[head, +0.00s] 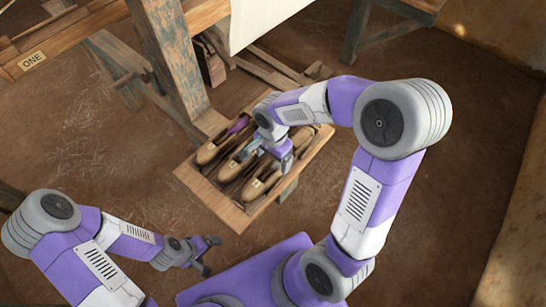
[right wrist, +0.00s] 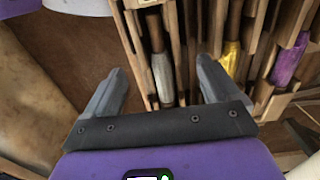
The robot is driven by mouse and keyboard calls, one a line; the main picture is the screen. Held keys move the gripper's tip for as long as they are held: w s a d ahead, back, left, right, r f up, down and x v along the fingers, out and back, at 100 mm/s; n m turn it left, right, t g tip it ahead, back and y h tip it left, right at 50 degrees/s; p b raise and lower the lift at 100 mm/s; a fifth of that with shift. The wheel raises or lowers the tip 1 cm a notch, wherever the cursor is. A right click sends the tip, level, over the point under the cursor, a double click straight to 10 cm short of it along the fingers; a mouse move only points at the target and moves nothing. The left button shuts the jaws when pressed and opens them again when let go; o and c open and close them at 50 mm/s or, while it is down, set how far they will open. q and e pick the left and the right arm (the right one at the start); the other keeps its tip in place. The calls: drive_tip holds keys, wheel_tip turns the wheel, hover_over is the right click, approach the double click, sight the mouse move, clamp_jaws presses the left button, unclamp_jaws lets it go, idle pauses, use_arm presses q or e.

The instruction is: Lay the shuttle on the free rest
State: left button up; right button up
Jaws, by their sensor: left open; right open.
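Several boat-shaped wooden shuttles lie side by side in a wooden tray (head: 236,216) in the head view. One has a purple bobbin (head: 238,126); the nearest shuttle (head: 256,187) is partly under my right gripper (head: 281,160). That gripper is over the tray, open. In the right wrist view its fingers (right wrist: 160,75) stand apart on either side of a shuttle with a grey bobbin (right wrist: 162,78). Shuttles with a yellow bobbin (right wrist: 231,58) and a purple bobbin (right wrist: 288,62) lie to the right. I cannot tell which rest is free. My left gripper (head: 209,256) is open and empty.
A wooden loom post (head: 170,60) stands just behind the tray. A beam with a "ONE" label (head: 32,60) is at upper left, and white cloth (head: 262,18) hangs at the top. Bare earth floor (head: 450,170) lies open to the right.

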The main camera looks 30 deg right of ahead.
use_arm(q)
wheel_tip(320, 180, up, 4)
drive_tip(key=p, duration=0.3)
drive_tip(key=shift+f, duration=0.2)
use_arm(e)
wheel_tip(320, 180, up, 4)
drive_tip(key=shift+r, duration=0.25)
use_arm(q)
drive_tip(key=shift+s, duration=0.1)
